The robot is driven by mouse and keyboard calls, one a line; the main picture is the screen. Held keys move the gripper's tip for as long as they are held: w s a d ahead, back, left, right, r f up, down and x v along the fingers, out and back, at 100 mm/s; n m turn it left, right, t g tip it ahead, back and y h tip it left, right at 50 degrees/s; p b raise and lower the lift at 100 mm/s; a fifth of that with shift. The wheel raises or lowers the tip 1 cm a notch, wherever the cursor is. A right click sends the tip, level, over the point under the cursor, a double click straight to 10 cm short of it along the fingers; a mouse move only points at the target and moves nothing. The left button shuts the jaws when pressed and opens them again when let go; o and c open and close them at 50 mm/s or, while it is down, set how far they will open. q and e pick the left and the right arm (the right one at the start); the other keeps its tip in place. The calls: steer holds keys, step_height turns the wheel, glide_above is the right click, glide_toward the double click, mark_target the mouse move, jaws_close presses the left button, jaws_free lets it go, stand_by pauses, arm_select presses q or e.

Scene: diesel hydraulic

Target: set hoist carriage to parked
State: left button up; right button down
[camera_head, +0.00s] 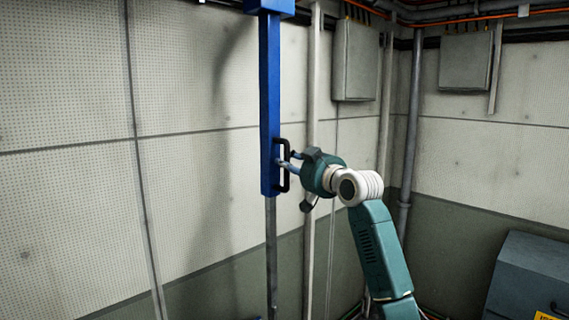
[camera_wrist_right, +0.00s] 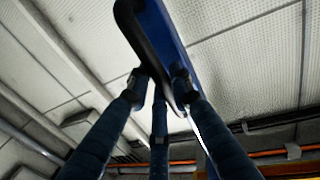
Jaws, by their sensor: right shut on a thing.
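The hoist carriage is a tall blue bar (camera_head: 269,100) hanging in front of the panelled wall, with a blue block (camera_head: 270,7) at its top. A black handle (camera_head: 284,183) sits on the right side of its lower end. My right gripper (camera_head: 283,160) reaches it from the right and is shut on the handle. In the right wrist view, the fingers of my right gripper (camera_wrist_right: 160,95) close around the black handle (camera_wrist_right: 128,22), with the blue bar (camera_wrist_right: 165,40) behind it. The fingertips are partly hidden by the handle. My left gripper is not in view.
A grey rail (camera_head: 271,260) runs down below the blue bar. A pale vertical pipe (camera_head: 313,90) stands close to its right. Grey wall boxes (camera_head: 356,60) hang at the upper right. A grey cabinet (camera_head: 530,275) stands at the lower right. The wall left of the bar is clear.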

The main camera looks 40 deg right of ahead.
steer(key=c, duration=1.8)
jaws_free()
steer(key=shift+s+d+r, duration=0.1)
steer(key=shift+d+r, duration=0.05)
steer(key=shift+d, duration=0.05)
steer(key=shift+o, duration=1.2)
steer(key=shift+d, duration=0.1)
steer(key=s+a, duration=0.1)
steer(key=s, duration=1)
steer(key=shift+s+f, duration=0.2)
steer(key=shift+s, duration=0.2)
steer(key=shift+a, duration=0.1)
